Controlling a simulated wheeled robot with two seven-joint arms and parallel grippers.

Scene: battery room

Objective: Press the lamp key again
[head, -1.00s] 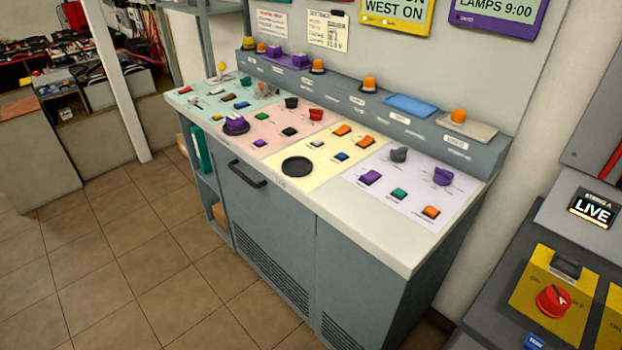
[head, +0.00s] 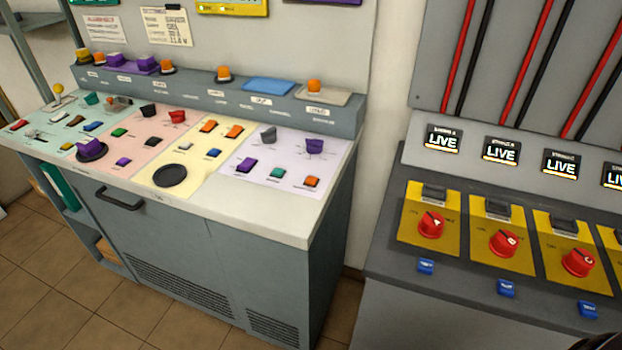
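The control desk (head: 290,225) stands left of centre in the head view, with coloured panels on its sloping top. The lilac panel (head: 285,155) at its right end bears a purple key (head: 247,165), a teal key (head: 277,173), an orange key (head: 311,181), a grey knob (head: 268,135) and a purple knob (head: 315,147). The key labels are too small to read, so I cannot tell which one is the lamp key. The purple-framed sign above is cut off by the top edge.
A grey switch bench (head: 400,268) stands at the right, with red rotary knobs (head: 431,224) on yellow plates, blue buttons (head: 426,266) and displays reading LIVE (head: 443,139). A narrow gap separates it from the desk. Tiled floor (head: 50,290) is open at front left.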

